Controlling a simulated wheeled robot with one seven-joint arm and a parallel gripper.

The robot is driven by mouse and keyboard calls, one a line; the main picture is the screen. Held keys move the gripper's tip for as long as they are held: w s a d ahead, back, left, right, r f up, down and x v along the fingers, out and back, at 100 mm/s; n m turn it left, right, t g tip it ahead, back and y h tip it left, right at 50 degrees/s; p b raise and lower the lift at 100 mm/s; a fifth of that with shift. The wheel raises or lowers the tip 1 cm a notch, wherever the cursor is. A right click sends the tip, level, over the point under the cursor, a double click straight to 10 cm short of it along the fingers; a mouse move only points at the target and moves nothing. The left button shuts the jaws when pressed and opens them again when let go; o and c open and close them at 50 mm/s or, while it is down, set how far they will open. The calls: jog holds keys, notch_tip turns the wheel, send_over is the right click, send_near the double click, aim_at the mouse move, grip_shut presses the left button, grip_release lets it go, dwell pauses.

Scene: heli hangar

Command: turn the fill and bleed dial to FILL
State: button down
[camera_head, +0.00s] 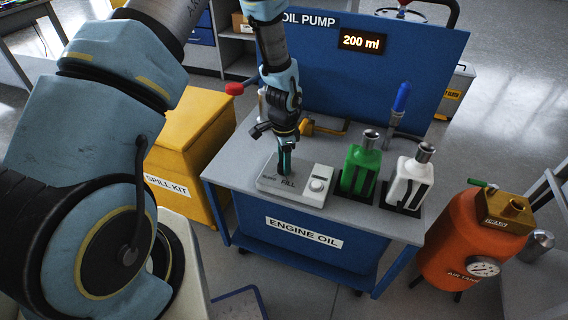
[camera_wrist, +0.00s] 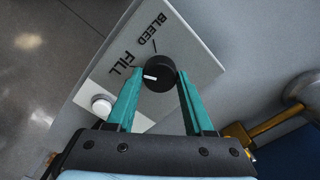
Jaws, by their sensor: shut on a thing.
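The fill and bleed dial (camera_wrist: 160,70) is a round black knob with a white pointer mark. It sits on a light grey panel (camera_wrist: 192,42) with the words BLEED and FILL printed beside it. In the wrist view the white mark points left, towards the end of the word FILL. My gripper (camera_wrist: 159,76) has its teal fingers shut on the dial, one on each side. In the head view my gripper (camera_head: 285,165) reaches down onto the left part of the panel (camera_head: 302,192), and the dial is hidden behind the fingers.
A white round button (camera_wrist: 101,105) sits on the same panel. Green (camera_head: 360,168) and white (camera_head: 408,178) bottles stand to its right on the grey cart top (camera_head: 240,160). A blue back board (camera_head: 425,65) rises behind, with a display reading 200 ml (camera_head: 362,41).

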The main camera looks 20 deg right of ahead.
jog(key=shift+n, duration=0.5)
dwell(0.3)
jog(key=shift+c, duration=1.4)
grip_release()
notch_tip(320, 180, up, 11)
jog(key=b, duration=0.1)
jog(key=shift+b, duration=0.4)
